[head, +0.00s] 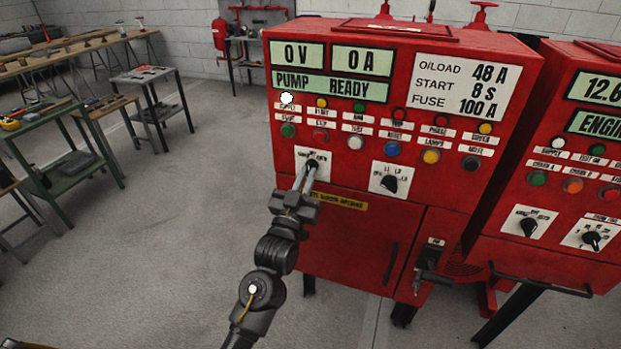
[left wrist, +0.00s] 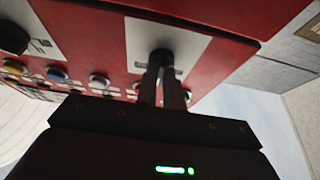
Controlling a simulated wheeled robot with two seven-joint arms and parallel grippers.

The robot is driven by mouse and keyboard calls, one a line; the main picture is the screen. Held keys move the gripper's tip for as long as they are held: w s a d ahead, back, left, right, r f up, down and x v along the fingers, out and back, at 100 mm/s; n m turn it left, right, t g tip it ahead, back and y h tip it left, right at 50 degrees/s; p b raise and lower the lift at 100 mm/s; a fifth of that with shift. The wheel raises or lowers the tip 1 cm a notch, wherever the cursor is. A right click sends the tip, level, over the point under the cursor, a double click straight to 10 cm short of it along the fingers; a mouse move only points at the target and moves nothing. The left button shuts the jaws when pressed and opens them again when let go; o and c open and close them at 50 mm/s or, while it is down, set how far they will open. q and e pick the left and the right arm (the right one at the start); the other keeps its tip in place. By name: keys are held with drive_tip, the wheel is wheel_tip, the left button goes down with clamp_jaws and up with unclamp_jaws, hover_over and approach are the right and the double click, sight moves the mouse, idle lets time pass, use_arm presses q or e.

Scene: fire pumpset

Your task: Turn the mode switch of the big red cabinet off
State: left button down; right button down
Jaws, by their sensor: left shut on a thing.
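The big red cabinet (head: 345,240) stands in the middle of the head view. Its mode switch (head: 313,163) is a black knob on a white plate at the left of the front panel. My left gripper (head: 308,178) is at this knob, its fingers shut on it. In the left wrist view the fingers (left wrist: 165,80) close around the dark knob (left wrist: 160,57) on its white plate. The fingers hide part of the knob, so its exact pointing direction is not clear. My right gripper is not in view.
A second black knob (head: 390,183) sits to the right on the same panel. Rows of coloured lamps and buttons lie above. Another red cabinet (head: 560,180) stands at the right. Workbenches (head: 60,130) stand at the left, with clear floor between.

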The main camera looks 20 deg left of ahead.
use_arm(q)
drive_tip(key=shift+f, duration=0.45)
drive_tip(key=c, duration=1.6)
unclamp_jaws()
drive_tip(key=shift+o, duration=0.4)
drive_tip(key=shift+r, duration=0.2)
drive_tip(key=b+v, duration=0.3)
drive_tip(key=v, duration=0.7)
drive_tip(key=shift+s, duration=0.4)
